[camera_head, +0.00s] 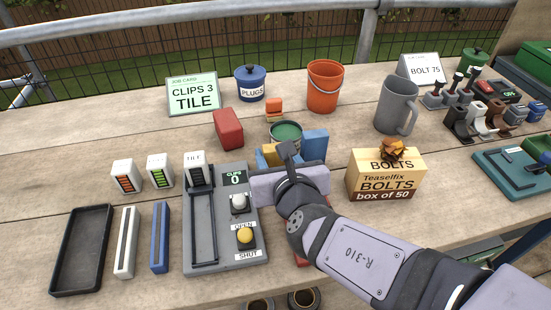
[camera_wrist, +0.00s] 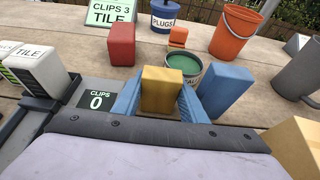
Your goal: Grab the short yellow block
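The short yellow block (camera_wrist: 161,90) stands upright ahead of my gripper (camera_wrist: 161,98) in the wrist view. Two light blue fingers flank it, one on each side, with what looks like a narrow gap at its lower sides. My gripper looks open around the block; contact is not clearly visible. In the head view my gripper (camera_head: 283,158) partly covers the yellow block (camera_head: 269,153), and only bits of it show.
A blue block (camera_wrist: 226,92) stands close on the right. A green-topped tin (camera_wrist: 183,64) is just behind, and a red block (camera_wrist: 121,43) is at back left. The clips counter panel (camera_head: 236,180) lies left. The bolts box (camera_head: 386,176) stands right.

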